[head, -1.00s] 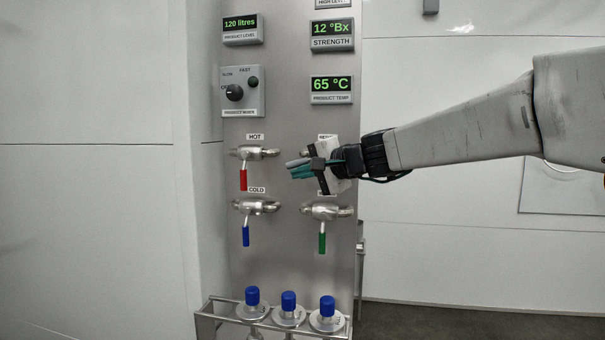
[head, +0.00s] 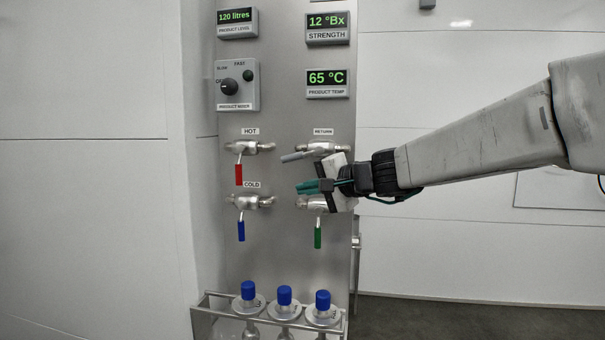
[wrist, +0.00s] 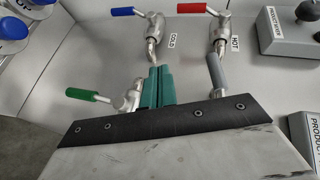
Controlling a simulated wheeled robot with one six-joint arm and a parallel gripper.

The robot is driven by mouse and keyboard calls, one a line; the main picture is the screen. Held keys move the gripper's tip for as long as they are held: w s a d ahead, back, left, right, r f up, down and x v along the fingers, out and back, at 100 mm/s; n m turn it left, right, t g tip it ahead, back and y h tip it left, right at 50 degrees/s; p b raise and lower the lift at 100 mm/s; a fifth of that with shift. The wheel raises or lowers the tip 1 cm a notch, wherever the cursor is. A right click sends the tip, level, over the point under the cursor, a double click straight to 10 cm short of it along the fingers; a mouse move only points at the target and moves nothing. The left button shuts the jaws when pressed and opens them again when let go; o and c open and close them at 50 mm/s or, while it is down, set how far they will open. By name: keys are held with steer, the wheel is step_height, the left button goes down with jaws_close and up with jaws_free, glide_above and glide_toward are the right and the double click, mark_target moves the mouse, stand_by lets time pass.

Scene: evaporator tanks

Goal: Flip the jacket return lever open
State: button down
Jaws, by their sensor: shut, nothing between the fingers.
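The return valve (head: 325,147) sits under the RETURN label at the right of the panel. Its grey lever (head: 297,156) points left, nearly level and tilted slightly down; it also shows in the wrist view (wrist: 215,74). My gripper (head: 300,187) is just below the grey lever, its teal fingers pointing left and together, with nothing between them. In the wrist view the fingers (wrist: 157,87) are shut and apart from the grey lever, which is to their right. The gripper body partly hides the valve below the return valve.
The green lever (head: 318,236) hangs down below my gripper. To the left, the red HOT lever (head: 239,174) and blue COLD lever (head: 241,230) hang down. A rack (head: 198,318) with several blue-capped bottles is at the bottom. Displays and a mixer knob (head: 229,87) are above.

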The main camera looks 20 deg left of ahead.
steer(key=s+d, duration=0.2)
steer(key=d, duration=0.5)
steer(key=shift+s+d+f, duration=0.3)
steer(key=shift+d+f, duration=0.1)
steer(key=shift+f, duration=0.05)
steer(key=s+d+f+n+g+h, duration=0.3)
steer(key=s+d+f+g+h, duration=0.1)
steer(key=s+d+f, duration=0.6)
steer(key=s+d+f+h, duration=0.2)
steer(key=s+d, duration=0.5)
steer(key=d, duration=0.4)
steer(key=s+d+f+h, duration=0.2)
steer(key=s+d+h, duration=0.2)
steer(key=s+d, duration=0.4)
steer(key=s+d+f+m+h, duration=0.1)
steer(key=s+d+h, duration=0.3)
steer(key=s+d, duration=0.4)
steer(key=d, duration=0.6)
steer(key=shift+d+f+t, duration=0.15)
steer(key=shift+f+t, duration=0.15)
steer(key=shift+f, duration=0.1)
